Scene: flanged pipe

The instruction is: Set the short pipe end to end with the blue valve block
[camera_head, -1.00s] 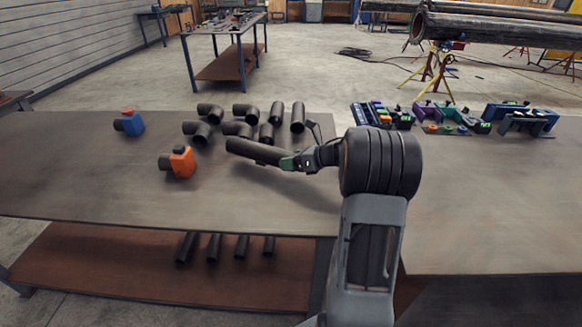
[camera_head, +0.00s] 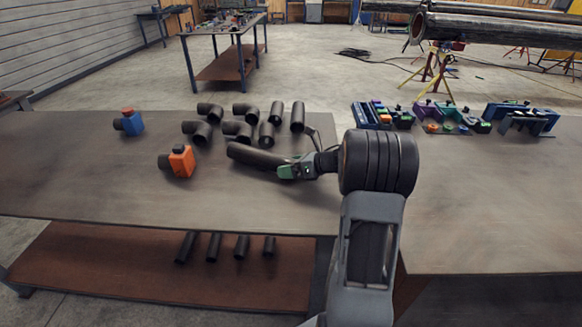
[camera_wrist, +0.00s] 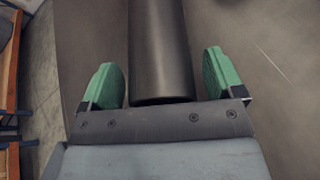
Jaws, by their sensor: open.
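The blue valve block (camera_head: 132,123) stands at the back left of the table, with a dark stub on its left side. A straight dark pipe (camera_head: 255,157) lies in front of the group of pipe pieces, well to the right of the blue block and apart from it. My gripper (camera_head: 290,172) is at the pipe's right end. In the wrist view the green fingers of my gripper (camera_wrist: 160,58) stand open on both sides of the pipe (camera_wrist: 161,40), with a gap on each side. I cannot tell for certain whether this is the short pipe.
An orange valve block (camera_head: 181,161) stands left of the pipe, nearer the front than the blue block. Several elbows and straight pieces (camera_head: 237,130) lie just behind the pipe. Coloured fixtures (camera_head: 450,118) stand at the back right. The table's front left is clear.

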